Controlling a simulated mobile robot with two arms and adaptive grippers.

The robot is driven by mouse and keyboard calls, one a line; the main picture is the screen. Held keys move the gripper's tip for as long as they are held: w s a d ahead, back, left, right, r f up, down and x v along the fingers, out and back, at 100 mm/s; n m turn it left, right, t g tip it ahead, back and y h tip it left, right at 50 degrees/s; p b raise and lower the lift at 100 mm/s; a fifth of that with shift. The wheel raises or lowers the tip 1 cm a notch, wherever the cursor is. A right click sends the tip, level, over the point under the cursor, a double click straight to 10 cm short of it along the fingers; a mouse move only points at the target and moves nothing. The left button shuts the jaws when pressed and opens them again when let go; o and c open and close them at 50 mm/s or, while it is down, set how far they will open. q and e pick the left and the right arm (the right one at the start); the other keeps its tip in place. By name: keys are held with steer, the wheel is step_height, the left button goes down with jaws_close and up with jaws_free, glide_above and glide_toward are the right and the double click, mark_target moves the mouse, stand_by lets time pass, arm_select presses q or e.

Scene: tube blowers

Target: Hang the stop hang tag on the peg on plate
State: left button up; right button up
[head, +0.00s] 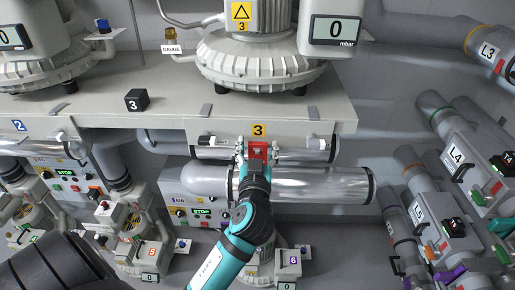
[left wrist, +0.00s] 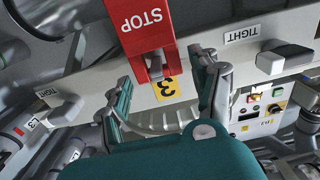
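The red stop hang tag (head: 257,151) is at the front of the grey plate (head: 222,128), just below a yellow label 3. In the left wrist view the tag (left wrist: 143,27) reads STOP upside down, and its slotted end is against the plate around a small grey part, which may be the peg. The peg itself is not clearly seen. My left gripper (head: 257,158) is at the tag. Its fingers (left wrist: 160,82) are spread on both sides of the tag, with gaps visible. My right gripper is not in view.
Two grey handles beside TIGHT labels flank the tag in the left wrist view, one left (left wrist: 66,108) and one right (left wrist: 286,57). A silver cylinder (head: 325,185) lies below the plate. A black cube marked 3 (head: 137,99) stands on the shelf. Pipes and valves (head: 458,163) fill the right.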

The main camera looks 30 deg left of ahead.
arm_select(q)
steer(key=shift+o, duration=0.5)
steer(key=shift+s+d, duration=0.15)
steer(key=shift+s, duration=0.1)
steer(key=v, duration=1.1)
steer(key=shift+s, duration=0.25)
